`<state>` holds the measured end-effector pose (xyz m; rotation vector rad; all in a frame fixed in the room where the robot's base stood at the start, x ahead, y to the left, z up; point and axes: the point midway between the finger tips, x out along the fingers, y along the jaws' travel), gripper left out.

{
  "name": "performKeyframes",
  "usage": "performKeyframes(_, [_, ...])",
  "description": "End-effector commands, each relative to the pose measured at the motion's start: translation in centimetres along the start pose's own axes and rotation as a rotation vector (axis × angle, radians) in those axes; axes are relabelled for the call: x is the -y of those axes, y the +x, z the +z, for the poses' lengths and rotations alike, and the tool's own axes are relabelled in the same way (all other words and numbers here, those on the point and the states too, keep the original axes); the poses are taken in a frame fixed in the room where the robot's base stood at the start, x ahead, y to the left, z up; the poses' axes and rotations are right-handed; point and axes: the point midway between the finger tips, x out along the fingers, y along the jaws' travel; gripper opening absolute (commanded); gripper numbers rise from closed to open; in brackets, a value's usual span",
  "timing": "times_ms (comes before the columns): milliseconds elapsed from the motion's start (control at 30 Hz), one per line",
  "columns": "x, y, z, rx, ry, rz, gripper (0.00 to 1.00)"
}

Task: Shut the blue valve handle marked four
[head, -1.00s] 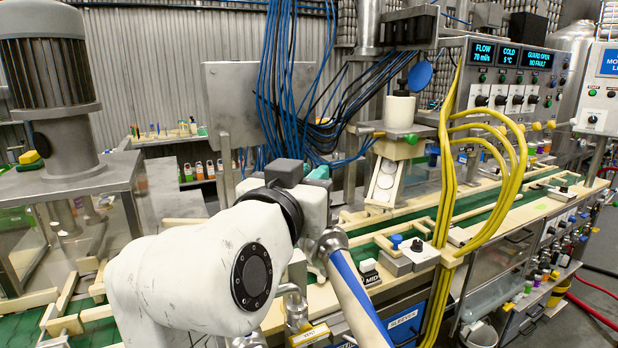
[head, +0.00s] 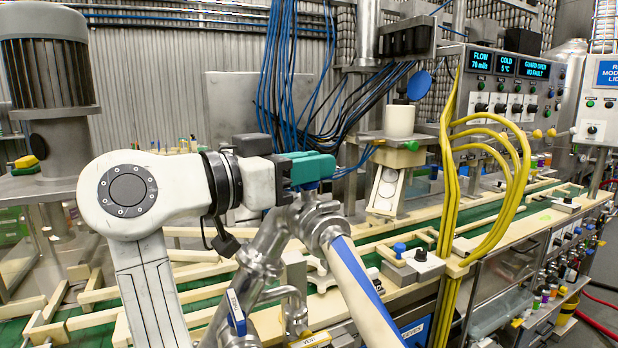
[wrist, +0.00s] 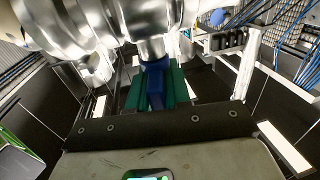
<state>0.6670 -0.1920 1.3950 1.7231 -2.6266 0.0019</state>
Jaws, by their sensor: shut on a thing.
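My gripper (head: 318,168) has teal fingers and reaches in from the left, just above and behind the shiny steel pipe fitting (head: 318,222) in the head view. In the wrist view its two green fingers are closed on the sides of a blue handle (wrist: 155,82), which sits directly below a steel valve body (wrist: 152,48). No number can be read on this handle.
A thick white and blue pipe (head: 362,290) slants across the front. Yellow hoses (head: 450,200) and the green conveyor (head: 490,228) lie to the right. Blue cables (head: 290,80) hang behind the gripper.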

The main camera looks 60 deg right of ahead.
Motion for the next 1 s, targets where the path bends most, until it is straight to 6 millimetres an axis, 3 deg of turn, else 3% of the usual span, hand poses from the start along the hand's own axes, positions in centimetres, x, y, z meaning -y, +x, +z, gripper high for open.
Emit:
performKeyframes(400, [0.08, -0.02, -0.02, -0.001, -0.002, 0.178, 0.00])
performKeyframes(933, [0.04, -0.05, -0.06, -0.001, -0.001, 0.199, 0.00])
performKeyframes(967, [0.04, -0.05, -0.06, -0.001, -0.001, 0.199, 0.21])
performKeyframes(1000, [0.04, -0.05, -0.05, -0.001, -0.001, 0.199, 0.25])
